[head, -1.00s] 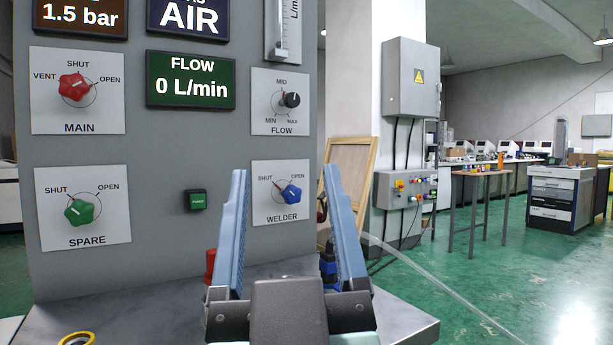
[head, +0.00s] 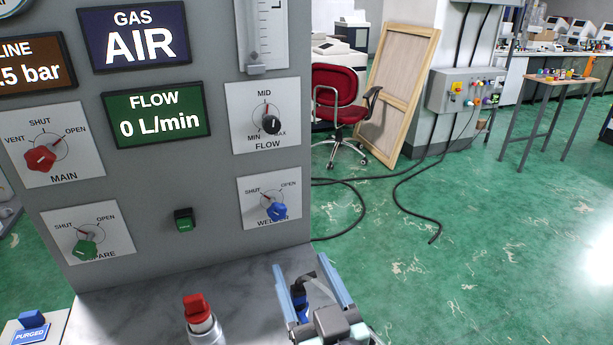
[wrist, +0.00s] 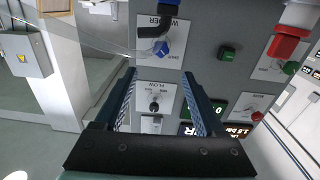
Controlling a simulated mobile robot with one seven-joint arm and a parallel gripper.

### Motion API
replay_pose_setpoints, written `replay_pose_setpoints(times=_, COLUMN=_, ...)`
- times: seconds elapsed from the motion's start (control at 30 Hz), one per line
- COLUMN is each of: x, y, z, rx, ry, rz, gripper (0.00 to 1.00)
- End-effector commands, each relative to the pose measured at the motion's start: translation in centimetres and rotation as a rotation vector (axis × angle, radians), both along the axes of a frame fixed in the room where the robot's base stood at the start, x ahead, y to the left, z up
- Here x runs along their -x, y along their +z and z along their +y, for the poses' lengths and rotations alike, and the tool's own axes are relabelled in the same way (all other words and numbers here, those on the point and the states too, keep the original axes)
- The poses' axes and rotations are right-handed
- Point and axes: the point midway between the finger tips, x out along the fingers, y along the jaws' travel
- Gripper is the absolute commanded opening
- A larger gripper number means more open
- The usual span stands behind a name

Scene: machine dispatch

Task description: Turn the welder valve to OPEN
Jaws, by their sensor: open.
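The welder valve is a blue knob (head: 277,211) on a white plate (head: 255,222) at the panel's lower right. Its pointer appears towards SHUT, with OPEN at the upper right; the knob partly covers the WELDER label. My gripper (head: 306,262) is open and empty, below and slightly right of the welder plate in the head view. In the wrist view the picture is turned over; the blue knob (wrist: 162,48) shows beyond the gap between my open fingertips (wrist: 158,74), apart from them.
The FLOW knob (head: 271,125) sits above the welder valve. A green button (head: 183,220) is to its left. A red-topped cylinder (head: 199,312) stands on the grey ledge (head: 150,305) below. The FLOW display (head: 156,115) reads 0 L/min. Open floor lies to the right.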

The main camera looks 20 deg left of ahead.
Motion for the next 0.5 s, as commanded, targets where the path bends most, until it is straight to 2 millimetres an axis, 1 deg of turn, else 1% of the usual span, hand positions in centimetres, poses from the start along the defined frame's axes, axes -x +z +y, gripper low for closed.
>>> replay_pose_setpoints(times=0.03, x=0.2, y=0.5, z=0.2, rx=-0.005, ry=0.010, rz=0.012, gripper=0.72)
replay_pose_setpoints(times=0.13, x=0.4, y=0.2, z=0.4, rx=-0.010, ry=0.022, rz=0.021, gripper=0.72)
replay_pose_setpoints(times=0.23, x=0.1, y=0.0, z=0.8, rx=-0.012, ry=0.026, rz=0.022, gripper=0.72)
replay_pose_setpoints(times=0.37, x=-1.3, y=0.1, z=1.7, rx=-0.012, ry=0.027, rz=0.020, gripper=0.72)
replay_pose_setpoints(times=0.5, x=-3.7, y=0.2, z=3.3, rx=-0.011, ry=0.027, rz=0.021, gripper=0.72)
